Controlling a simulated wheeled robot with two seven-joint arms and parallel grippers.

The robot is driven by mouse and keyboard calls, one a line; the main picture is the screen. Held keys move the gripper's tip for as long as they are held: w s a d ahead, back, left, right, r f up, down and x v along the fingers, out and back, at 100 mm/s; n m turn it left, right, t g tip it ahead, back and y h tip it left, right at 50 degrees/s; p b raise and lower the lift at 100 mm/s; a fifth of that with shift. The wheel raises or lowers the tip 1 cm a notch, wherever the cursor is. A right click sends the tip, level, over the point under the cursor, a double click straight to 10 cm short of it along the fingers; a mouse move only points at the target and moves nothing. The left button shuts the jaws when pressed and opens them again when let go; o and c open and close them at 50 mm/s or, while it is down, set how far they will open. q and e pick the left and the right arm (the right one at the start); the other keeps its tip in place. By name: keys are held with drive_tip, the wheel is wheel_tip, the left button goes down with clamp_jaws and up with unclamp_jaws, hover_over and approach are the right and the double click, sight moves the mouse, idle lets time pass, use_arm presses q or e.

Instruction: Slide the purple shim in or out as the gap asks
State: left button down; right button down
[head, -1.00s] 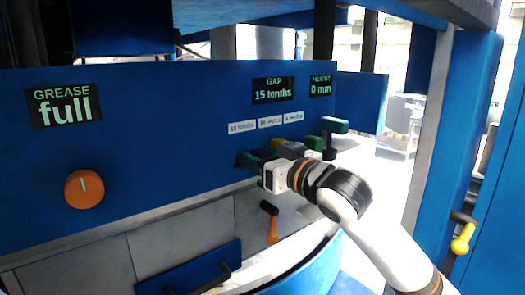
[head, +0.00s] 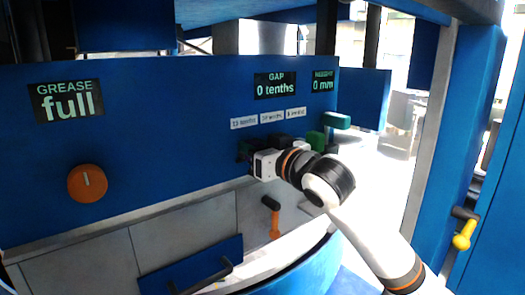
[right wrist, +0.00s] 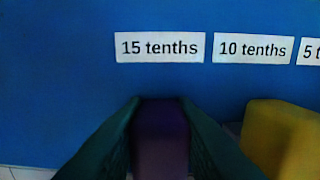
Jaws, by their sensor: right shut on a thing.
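The purple shim (right wrist: 160,138) stands between the two dark teal fingers of my right gripper (right wrist: 160,112), below the "15 tenths" label (right wrist: 160,47). My right gripper is shut on it, close against the blue panel. In the head view my right gripper (head: 249,151) reaches the panel under the row of labels, and its body hides the shim there. The gap display (head: 275,85) reads 0 tenths. My left gripper is not in view.
A yellow shim (right wrist: 280,138) is just right of my right gripper. A green knob (head: 335,121) sits farther right. The height display (head: 323,80) reads 0 mm and the grease display (head: 66,101) reads full. An orange dial (head: 87,183) and orange-handled lever (head: 274,232) are nearby.

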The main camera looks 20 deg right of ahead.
drive_tip(key=c, duration=1.6)
unclamp_jaws()
drive_tip(key=shift+o, duration=2.2)
drive_tip(key=shift+w, duration=0.2)
drive_tip(key=shift+s, duration=0.1)
drive_tip(key=b+v, duration=0.5)
drive_tip(key=v, duration=0.6)
drive_tip(key=shift+s, duration=0.4)
drive_tip(key=shift+d, duration=0.1)
